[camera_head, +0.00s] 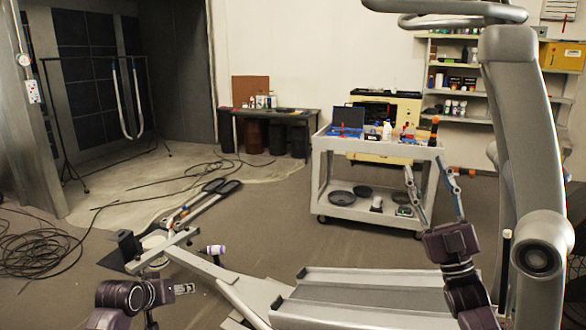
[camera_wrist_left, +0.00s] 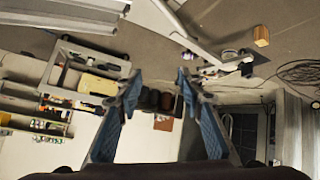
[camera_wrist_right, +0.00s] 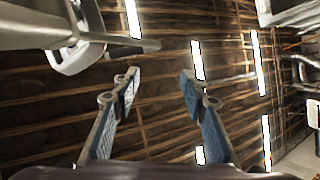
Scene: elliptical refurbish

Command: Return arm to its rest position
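My right arm rises at the right of the head view, and its gripper (camera_head: 425,168) points upward with its two blue-padded fingers apart. It is empty in the right wrist view (camera_wrist_right: 159,76), which faces the ceiling beams and lights. My left arm is low at the left of the head view, with its gripper (camera_head: 184,289) pointing right and small there. In the left wrist view its fingers (camera_wrist_left: 159,75) are apart with nothing between them. The elliptical machine (camera_head: 524,130) stands close, its upright beside my right arm in the picture.
A grey cart (camera_head: 328,143) with tools and dark round parts stands behind the right gripper. A white-and-purple bottle (camera_head: 213,249) is near the frame.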

